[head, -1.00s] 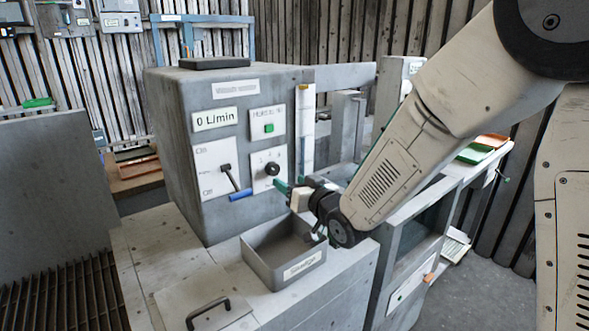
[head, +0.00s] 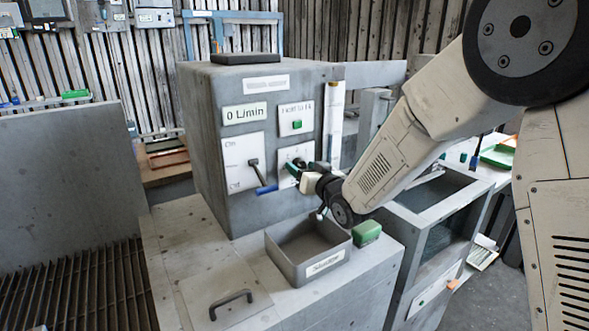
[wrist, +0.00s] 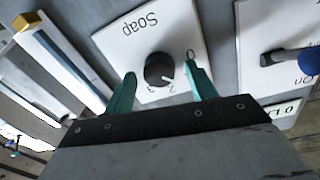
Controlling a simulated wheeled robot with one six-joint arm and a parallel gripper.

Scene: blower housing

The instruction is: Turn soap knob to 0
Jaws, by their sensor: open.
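The soap knob (wrist: 159,69) is a round black dial on a white plate (wrist: 125,38) marked "Soap", with printed numbers around it. In the wrist view its white pointer line slants to the lower right, toward the numbers near the 2; the 0 is further up on the right. My gripper (wrist: 161,71) is open, its two green fingers on either side of the knob. I cannot tell whether they touch it. In the head view my gripper (head: 297,171) is at the panel and partly hides the plate and knob.
A black lever with a blue handle (head: 266,189) is just left of the soap plate. A green button (head: 296,124) is above. A grey tray (head: 290,265) sits below on the bench, with a green block (head: 367,232) beside it.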

